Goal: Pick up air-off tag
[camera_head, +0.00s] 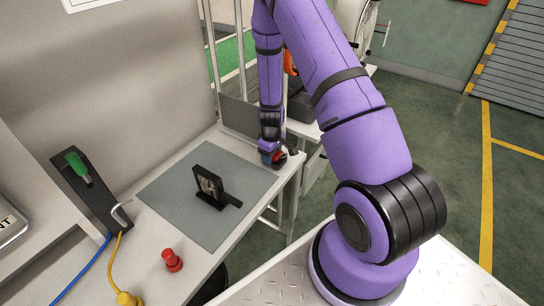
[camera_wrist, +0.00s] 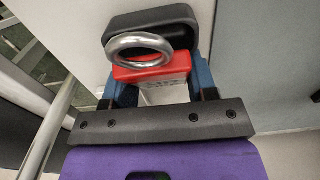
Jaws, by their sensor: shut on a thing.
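The air-off tag (camera_wrist: 150,68) shows a red top edge and a pale lower face with unreadable marks. A thick silver ring (camera_wrist: 140,46) is at its red end. My gripper (camera_wrist: 157,82) has its blue fingers on both sides of the tag and is shut on it. In the head view my gripper (camera_head: 272,156) is at the far right corner of the workbench, with a bit of red (camera_head: 280,160) at its tip. A black rounded block (camera_wrist: 152,22) lies just beyond the ring. I cannot tell whether the tag touches the bench or the block.
The workbench carries a grey mat (camera_head: 160,190) with a black upright fixture (camera_head: 208,188). A red knob-like piece (camera_head: 173,260) and a yellow one (camera_head: 127,299) stand near the front. Metal posts rise behind my gripper.

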